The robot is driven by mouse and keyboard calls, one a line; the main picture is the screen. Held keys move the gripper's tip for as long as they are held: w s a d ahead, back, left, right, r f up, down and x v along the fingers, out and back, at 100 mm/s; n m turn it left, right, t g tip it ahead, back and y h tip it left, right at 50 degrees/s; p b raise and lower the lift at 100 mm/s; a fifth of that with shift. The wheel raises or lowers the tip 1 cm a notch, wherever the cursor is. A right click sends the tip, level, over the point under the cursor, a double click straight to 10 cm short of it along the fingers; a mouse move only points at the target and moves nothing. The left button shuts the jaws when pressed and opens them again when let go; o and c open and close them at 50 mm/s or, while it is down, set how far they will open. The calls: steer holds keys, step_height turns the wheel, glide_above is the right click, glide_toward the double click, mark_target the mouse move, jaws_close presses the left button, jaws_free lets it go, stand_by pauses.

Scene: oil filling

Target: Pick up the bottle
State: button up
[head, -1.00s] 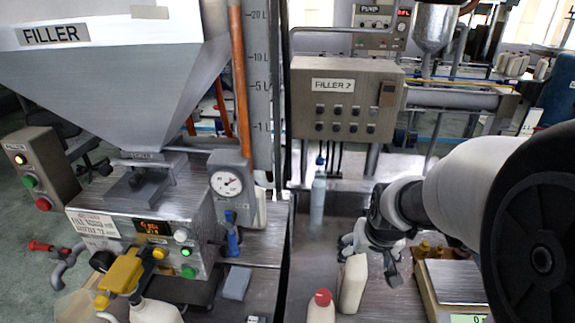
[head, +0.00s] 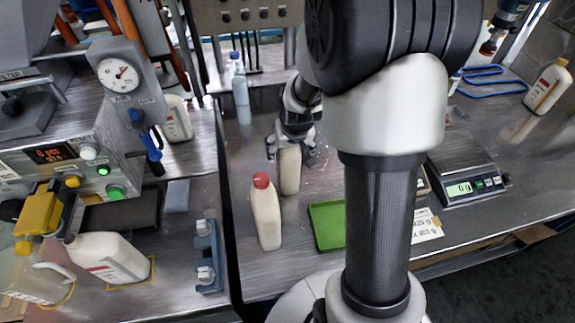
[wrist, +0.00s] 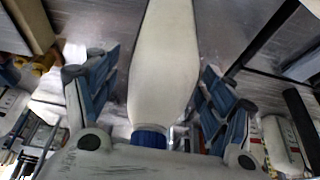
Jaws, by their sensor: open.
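A cream bottle (head: 290,172) stands upright on the metal bench in the head view, its top hidden by my gripper (head: 290,152). In the wrist view the same bottle (wrist: 160,65) lies between the two blue-padded fingers of my gripper (wrist: 158,85), with a blue cap at its near end. The fingers are spread with gaps on both sides of the bottle. My gripper is open and holds nothing. A similar cream bottle with a red cap (head: 266,213) stands just in front and to the left.
A green tray (head: 328,226) lies right of the bottles, partly behind my arm. A scale (head: 468,180) stands further right. A clear bluish bottle (head: 241,95) stands at the back. The filler machine (head: 60,150) with a white jug (head: 105,258) is at left.

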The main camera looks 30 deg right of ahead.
steer(key=b+x, duration=0.1)
steer(key=x, duration=0.3)
steer(key=shift+w+f+b, duration=0.15)
steer(key=shift+b, duration=0.15)
jaws_close()
stand_by(0.6)
steer(key=shift+w, duration=0.1)
